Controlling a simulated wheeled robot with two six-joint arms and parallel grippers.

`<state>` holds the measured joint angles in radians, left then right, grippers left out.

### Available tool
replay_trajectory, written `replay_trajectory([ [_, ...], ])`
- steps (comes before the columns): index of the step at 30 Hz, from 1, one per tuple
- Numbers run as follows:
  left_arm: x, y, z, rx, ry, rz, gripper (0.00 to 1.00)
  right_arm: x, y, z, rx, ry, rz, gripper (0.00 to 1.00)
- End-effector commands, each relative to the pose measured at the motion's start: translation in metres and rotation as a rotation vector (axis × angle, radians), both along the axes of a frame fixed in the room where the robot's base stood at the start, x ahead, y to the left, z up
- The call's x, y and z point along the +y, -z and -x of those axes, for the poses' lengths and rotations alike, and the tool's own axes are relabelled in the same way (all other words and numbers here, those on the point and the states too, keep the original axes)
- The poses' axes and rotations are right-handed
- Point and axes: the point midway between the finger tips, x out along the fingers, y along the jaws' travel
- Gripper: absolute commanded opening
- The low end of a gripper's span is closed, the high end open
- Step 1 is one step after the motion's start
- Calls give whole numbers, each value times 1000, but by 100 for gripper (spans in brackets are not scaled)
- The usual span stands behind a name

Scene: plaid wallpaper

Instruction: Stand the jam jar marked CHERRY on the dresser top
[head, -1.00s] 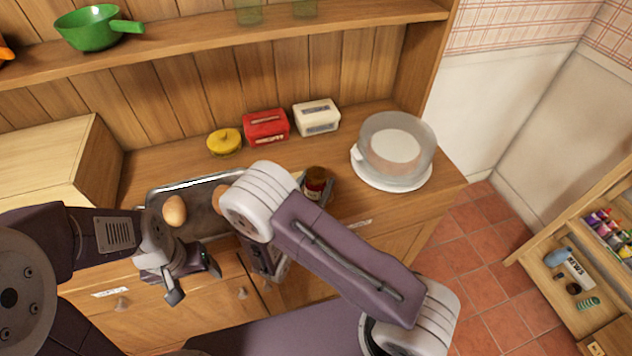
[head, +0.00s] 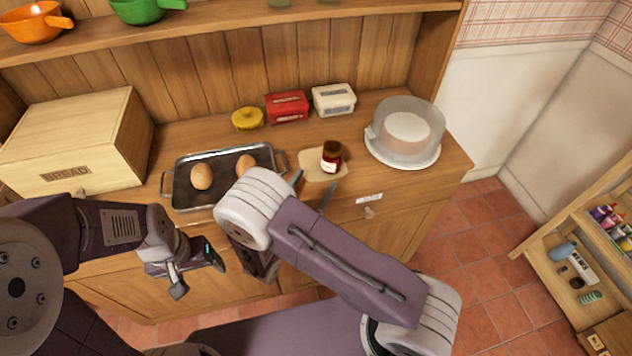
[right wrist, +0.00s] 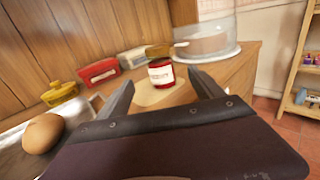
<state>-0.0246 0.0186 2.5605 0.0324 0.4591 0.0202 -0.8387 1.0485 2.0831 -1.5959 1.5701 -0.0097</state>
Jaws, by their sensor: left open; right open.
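A jam jar (head: 331,157) with dark red contents, a dark lid and a pale label stands upright on a beige mat (head: 313,170) on the dresser top (head: 372,183). It also shows in the right wrist view (right wrist: 161,73), its label facing me; the lettering is too small to read. My right gripper (head: 313,188) is open and empty in front of the jar, its fingers apart from it; the fingers also show in the right wrist view (right wrist: 162,88). My left gripper (head: 198,277) is open and empty in front of the dresser's front, below the top's edge.
A roasting tray (head: 181,198) with brown eggs lies left of the jar. A bread box (head: 65,140), yellow pot (head: 247,119), red tin (head: 288,107), white tin (head: 334,99) and domed cake stand (head: 405,162) surround it. A shelf unit stands right, beyond open floor.

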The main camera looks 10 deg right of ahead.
Motion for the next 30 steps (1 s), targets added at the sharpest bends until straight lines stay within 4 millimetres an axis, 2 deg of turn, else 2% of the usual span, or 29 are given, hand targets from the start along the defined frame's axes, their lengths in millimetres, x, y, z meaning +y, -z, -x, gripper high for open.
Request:
replay_trajectory([
  [5, 0, 0, 0, -1, 0, 0, 77, -2, 0, 1, 1, 13, -5, 77],
  [8, 0, 0, 0, 0, 0, 0, 77, -37, -3, 14, 22, 158, -81, 77],
  [11, 0, 0, 0, 0, 0, 0, 77, -104, 1, 67, 51, 525, -318, 77],
  [12, 0, 0, 0, 0, 0, 0, 77, -125, 8, 102, 46, 725, -475, 77],
  [13, 0, 0, 0, 0, 0, 0, 77, -132, 15, 129, 31, 869, -603, 77],
  [14, 0, 0, 0, 0, 0, 0, 77, -133, 21, 153, 5, 1008, -736, 77],
  [15, 0, 0, 0, 0, 0, 0, 77, -124, 29, 177, -49, 1178, -922, 77],
  [17, 0, 0, 0, 0, 0, 0, 77, -102, 36, 196, -168, 1391, -1200, 77],
  [19, 0, 0, 0, 0, 0, 0, 77, -78, 35, 194, -339, 1567, -1489, 77],
  [22, 0, 0, 0, 0, 0, 0, 77, -61, 24, 175, -569, 1697, -1777, 77],
  [25, 0, 0, 0, 0, 0, 0, 77, -58, 16, 162, -699, 1740, -1910, 77],
  [30, 0, 0, 0, 0, 0, 0, 77, -57, 14, 159, -725, 1749, -1936, 77],
])
